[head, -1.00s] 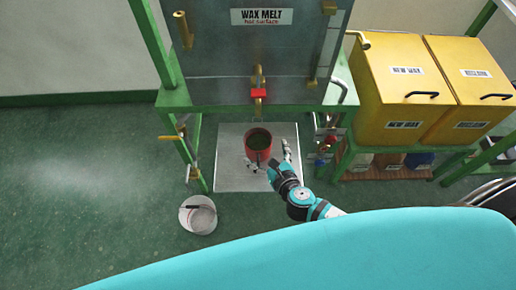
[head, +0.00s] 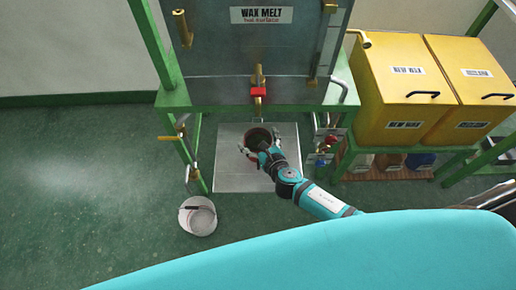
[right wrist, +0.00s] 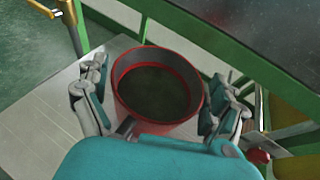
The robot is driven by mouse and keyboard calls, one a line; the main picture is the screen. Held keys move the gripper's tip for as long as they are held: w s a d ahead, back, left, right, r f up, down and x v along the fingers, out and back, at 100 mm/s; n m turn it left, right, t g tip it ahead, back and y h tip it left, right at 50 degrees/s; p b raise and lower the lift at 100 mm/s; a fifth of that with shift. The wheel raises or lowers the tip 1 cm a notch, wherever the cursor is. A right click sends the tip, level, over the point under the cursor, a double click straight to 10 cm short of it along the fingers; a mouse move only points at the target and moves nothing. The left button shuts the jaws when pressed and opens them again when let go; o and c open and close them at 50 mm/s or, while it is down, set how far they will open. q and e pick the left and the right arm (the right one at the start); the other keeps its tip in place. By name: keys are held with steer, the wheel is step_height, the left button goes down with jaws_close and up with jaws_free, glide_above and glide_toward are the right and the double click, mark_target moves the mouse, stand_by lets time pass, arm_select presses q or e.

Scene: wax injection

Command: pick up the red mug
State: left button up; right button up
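The red mug (right wrist: 160,122) stands upright on the pale metal plate (head: 232,183) below the wax melt tank, with a dark inside. In the head view the mug (head: 257,137) is partly covered by my right gripper (head: 260,148). In the right wrist view my right gripper (right wrist: 155,112) is open, with one finger on each side of the mug. A small gap shows between each finger and the mug's wall. The mug's handle is not clearly visible. My left gripper is not in view.
The wax melt tank (head: 230,60) with a red-handled tap (head: 258,92) is above the plate on a green frame (head: 190,95). Yellow wax bins (head: 400,80) stand at the right.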

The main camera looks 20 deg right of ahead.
steer(key=c, duration=1.1)
steer(key=shift+c, duration=0.8)
steer(key=shift+r, duration=0.15)
